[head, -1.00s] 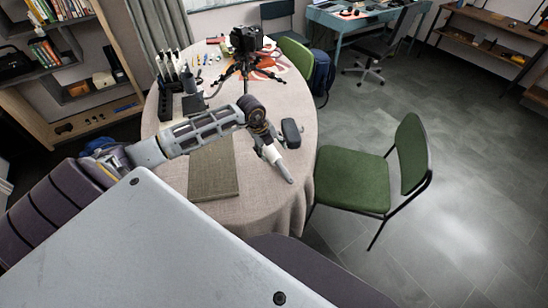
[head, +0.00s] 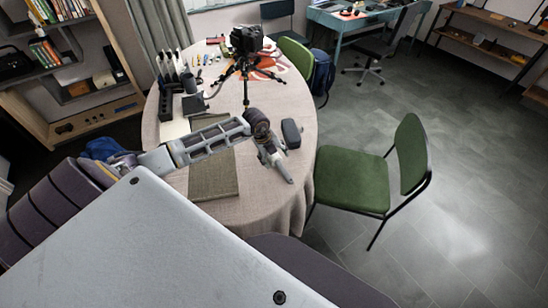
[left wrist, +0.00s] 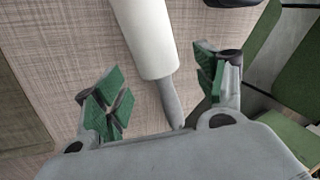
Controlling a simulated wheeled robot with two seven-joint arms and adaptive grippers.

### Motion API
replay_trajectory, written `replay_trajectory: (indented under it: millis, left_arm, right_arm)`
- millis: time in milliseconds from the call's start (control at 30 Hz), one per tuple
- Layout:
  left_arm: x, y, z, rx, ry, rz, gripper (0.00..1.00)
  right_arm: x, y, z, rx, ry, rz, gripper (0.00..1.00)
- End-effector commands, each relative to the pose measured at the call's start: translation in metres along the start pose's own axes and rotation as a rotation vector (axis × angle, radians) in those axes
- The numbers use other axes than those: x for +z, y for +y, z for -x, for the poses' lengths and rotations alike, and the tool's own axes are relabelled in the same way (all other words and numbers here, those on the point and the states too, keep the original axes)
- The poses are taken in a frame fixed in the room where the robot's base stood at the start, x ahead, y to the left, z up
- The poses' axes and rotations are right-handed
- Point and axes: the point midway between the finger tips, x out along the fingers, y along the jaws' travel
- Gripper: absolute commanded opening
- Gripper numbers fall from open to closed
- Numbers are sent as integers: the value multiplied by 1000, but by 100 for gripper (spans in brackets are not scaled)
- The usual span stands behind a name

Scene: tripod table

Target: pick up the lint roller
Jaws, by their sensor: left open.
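The lint roller (left wrist: 150,40) has a white cylinder and a grey handle. In the left wrist view it lies on the cloth-covered table (left wrist: 60,40), running from the top toward the gripper's palm. My left gripper (left wrist: 158,88) is open, with its green-padded fingers on either side of the roller and apart from it. In the head view my left gripper (head: 275,166) is over the right part of the table and covers most of the roller. My right gripper is not in view.
A dark case (head: 291,133) lies just beyond the gripper. A grey-brown book or mat (head: 213,178) lies to its left. A camera on a small tripod (head: 246,62) stands farther back. A green chair (head: 352,182) stands at the table's right edge. Some bare cloth surrounds the gripper.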

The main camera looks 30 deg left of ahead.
Motion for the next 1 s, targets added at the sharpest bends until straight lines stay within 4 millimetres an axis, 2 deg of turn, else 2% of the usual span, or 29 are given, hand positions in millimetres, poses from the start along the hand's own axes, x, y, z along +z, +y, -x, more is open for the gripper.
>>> replay_trajectory:
  millis: [300, 833, 1000]
  left_arm:
    - [-1, 2, -28, 0, 0, 1, 71]
    - [-1, 2, -30, 0, -1, 0, 71]
    - [-1, 2, -30, 0, -1, 0, 49]
  right_arm:
    - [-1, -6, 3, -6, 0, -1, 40]
    - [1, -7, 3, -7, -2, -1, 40]
    - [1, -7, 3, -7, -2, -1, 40]
